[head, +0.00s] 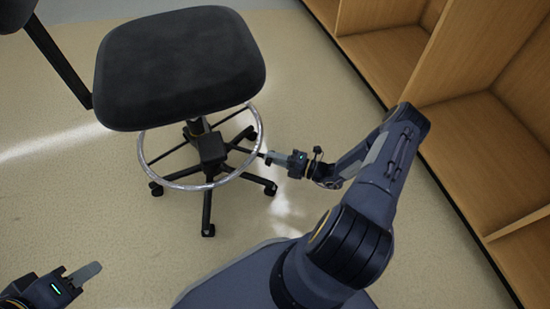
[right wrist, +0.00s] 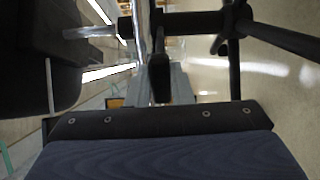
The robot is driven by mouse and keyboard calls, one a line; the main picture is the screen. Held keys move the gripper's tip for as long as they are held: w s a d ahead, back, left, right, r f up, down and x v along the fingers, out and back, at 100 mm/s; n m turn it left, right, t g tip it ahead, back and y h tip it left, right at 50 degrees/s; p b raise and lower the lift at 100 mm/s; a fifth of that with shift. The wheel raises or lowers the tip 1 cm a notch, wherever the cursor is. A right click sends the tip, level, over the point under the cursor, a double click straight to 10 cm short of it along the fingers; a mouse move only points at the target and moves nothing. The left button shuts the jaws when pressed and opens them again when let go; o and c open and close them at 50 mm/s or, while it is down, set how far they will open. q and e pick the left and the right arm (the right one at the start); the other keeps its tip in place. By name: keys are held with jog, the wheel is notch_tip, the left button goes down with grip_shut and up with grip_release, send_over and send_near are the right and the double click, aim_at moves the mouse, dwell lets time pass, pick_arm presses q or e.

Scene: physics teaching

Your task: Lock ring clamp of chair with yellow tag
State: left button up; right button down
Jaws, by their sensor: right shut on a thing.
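The chair (head: 180,65) has a wide black seat, a column, a shiny foot ring (head: 258,125) and a black wheeled base. A black clamp block (head: 211,148) sits on the column inside the ring. My right gripper (head: 270,158) is at the ring's right side. In the right wrist view, a dark lever-like piece (right wrist: 160,75) lies between its grey fingers, beside the ring (right wrist: 144,40); the gripper is shut on it. I cannot clearly make out a yellow tag. My left gripper (head: 85,272) is low at the left, away from the chair; its finger gap is unclear.
A wooden shelf unit (head: 480,150) with open compartments stands along the right side, close to my right arm. The floor (head: 110,210) between the chair and my left gripper is clear.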

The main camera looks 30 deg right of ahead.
jog(key=shift+s, duration=0.1)
dwell(0.5)
jog(key=c, duration=1.3)
grip_release()
jog(key=shift+d, duration=0.1)
jog(key=p+v, duration=0.1)
jog(key=v, duration=0.6)
jog(key=shift+s+d+p, duration=0.15)
jog(key=shift+s+p, duration=0.15)
jog(key=shift+p, duration=0.05)
